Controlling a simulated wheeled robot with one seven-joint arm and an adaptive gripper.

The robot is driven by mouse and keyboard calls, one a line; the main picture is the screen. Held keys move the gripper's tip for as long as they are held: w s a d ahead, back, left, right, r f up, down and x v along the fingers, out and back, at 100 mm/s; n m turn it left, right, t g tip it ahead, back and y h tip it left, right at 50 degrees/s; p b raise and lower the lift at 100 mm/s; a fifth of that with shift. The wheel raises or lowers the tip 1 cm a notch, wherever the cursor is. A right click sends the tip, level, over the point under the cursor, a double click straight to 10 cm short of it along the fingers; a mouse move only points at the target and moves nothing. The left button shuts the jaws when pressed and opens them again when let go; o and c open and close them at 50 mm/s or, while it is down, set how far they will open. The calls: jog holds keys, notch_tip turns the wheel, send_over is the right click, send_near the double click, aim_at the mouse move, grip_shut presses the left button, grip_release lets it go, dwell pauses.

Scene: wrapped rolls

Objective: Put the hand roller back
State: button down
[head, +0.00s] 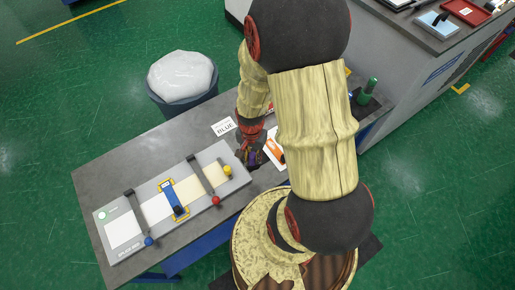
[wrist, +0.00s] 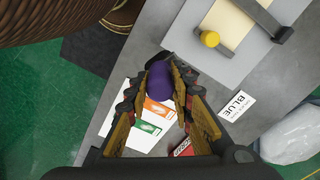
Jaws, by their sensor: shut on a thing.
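My gripper (head: 252,155) is low over the grey bench, just right of the splice board's end. In the wrist view its fingers (wrist: 155,76) are closed on a purple, rounded thing (wrist: 159,82), which looks like the hand roller's handle. The rest of the held thing is hidden by the fingers or points away from the wrist camera. In the head view it is a small dark purple patch, partly covered by my gripper. I cannot tell whether it touches the bench.
The splice board (head: 124,232) has dark bars with blue, red and yellow knobs. A "BLUE" card (head: 224,127) lies behind it. A green upright thing (head: 370,88) and a full bin (head: 181,77) stand farther off.

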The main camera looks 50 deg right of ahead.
jog(key=shift+w+d+f+p, duration=0.25)
jog(key=shift+w+d+f, duration=1)
jog(key=shift+f, duration=0.65)
jog(key=shift+w+d+f+p, duration=0.2)
jog(key=shift+w+d+f, duration=0.75)
jog(key=shift+d+f, duration=0.7)
jog(key=shift+w+d+f+p, duration=0.25)
jog(key=shift+w+d+f, duration=0.85)
jog(key=shift+f, duration=1.05)
jog(key=shift+f, duration=0.15)
jog(key=c, duration=1.6)
grip_release()
jog(key=shift+o, duration=0.2)
